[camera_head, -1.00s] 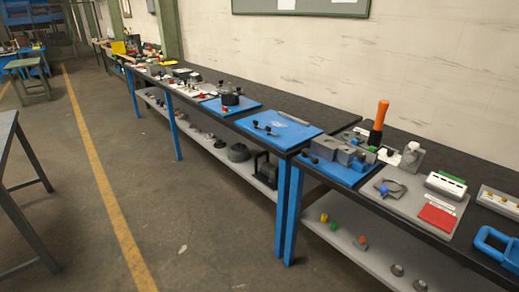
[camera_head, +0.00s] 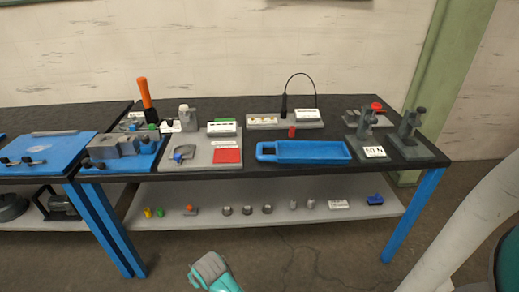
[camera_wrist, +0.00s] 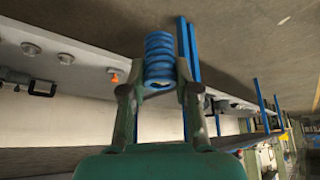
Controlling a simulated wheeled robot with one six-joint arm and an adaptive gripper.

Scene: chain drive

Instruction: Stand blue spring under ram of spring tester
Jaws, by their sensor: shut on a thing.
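My gripper (camera_wrist: 160,88) is shut on the blue spring (camera_wrist: 159,58), a coil held between the two fingertips in the wrist view. The spring is clear of the bench. In the head view the spring cannot be seen. Two grey press-like stands are at the right end of the bench top: one (camera_head: 367,123) with a white card reading about "60 N" in front, and another (camera_head: 411,127) to its right. One of them looks like the spring tester; I cannot tell which for sure. The space under their rams is too small to make out.
A blue tray (camera_head: 312,151) lies left of the stands, with a small red cylinder (camera_head: 291,132) behind it. A grey board with a red pad (camera_head: 227,156) is further left. The lower shelf (camera_head: 280,222) carries several small parts. Floor in front is clear.

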